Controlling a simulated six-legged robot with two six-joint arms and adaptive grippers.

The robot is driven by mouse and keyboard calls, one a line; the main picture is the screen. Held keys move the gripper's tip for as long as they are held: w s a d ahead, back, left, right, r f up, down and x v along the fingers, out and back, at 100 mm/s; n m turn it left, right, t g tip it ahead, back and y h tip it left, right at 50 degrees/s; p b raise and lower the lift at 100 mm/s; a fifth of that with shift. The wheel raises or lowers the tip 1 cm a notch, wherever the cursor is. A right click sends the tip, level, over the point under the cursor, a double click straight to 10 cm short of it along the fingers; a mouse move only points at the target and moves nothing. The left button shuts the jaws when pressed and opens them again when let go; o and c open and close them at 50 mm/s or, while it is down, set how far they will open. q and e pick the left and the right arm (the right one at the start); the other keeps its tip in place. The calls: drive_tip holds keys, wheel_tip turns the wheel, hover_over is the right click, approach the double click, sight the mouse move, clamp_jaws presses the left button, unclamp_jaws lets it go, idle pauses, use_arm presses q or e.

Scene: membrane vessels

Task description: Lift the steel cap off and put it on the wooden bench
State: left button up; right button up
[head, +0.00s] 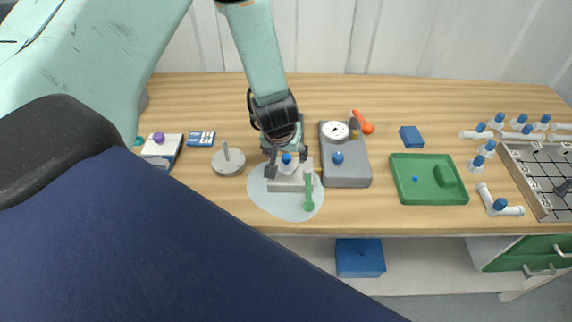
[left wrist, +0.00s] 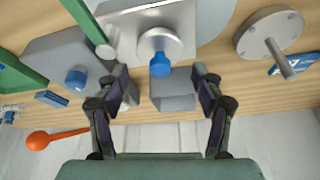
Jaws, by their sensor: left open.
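A round grey steel disc with an upright stem, which looks like the steel cap (head: 228,163), lies flat on the wooden bench (head: 190,92), left of my left gripper (head: 287,162). The cap also shows at the upper right of the left wrist view (left wrist: 262,36). My left gripper is open and empty. Its fingers (left wrist: 162,80) stand on either side of a blue knob (left wrist: 160,66) on a metal block (left wrist: 172,22). I cannot tell whether they touch anything. The block sits on a pale round mat (head: 262,202). My right gripper is not in view.
A grey gauge box (head: 345,172) stands close right of the block. A green handle (head: 308,193) lies at the block's right side. Further right are a green tray (head: 398,196) and several white fittings with blue caps. A blue box (head: 360,262) sits below the bench.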

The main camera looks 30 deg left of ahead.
use_arm(q)
drive_tip(key=x, duration=0.2)
drive_tip(key=shift+a+f, duration=0.25)
drive_tip(key=shift+f, duration=0.05)
drive_tip(key=shift+w+d+f, duration=0.1)
drive_tip(key=shift+w+f, duration=0.05)
drive_tip(key=shift+d, duration=0.4)
drive_tip(key=shift+c, duration=0.3)
drive_tip(key=shift+a, duration=0.4)
drive_tip(key=c, duration=0.5)
drive_tip(key=shift+d, duration=0.25)
drive_tip(key=c, duration=0.5)
drive_tip(key=shift+a, duration=0.1)
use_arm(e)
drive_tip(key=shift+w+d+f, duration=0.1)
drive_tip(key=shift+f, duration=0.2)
use_arm(q)
drive_tip(key=shift+r, duration=0.2)
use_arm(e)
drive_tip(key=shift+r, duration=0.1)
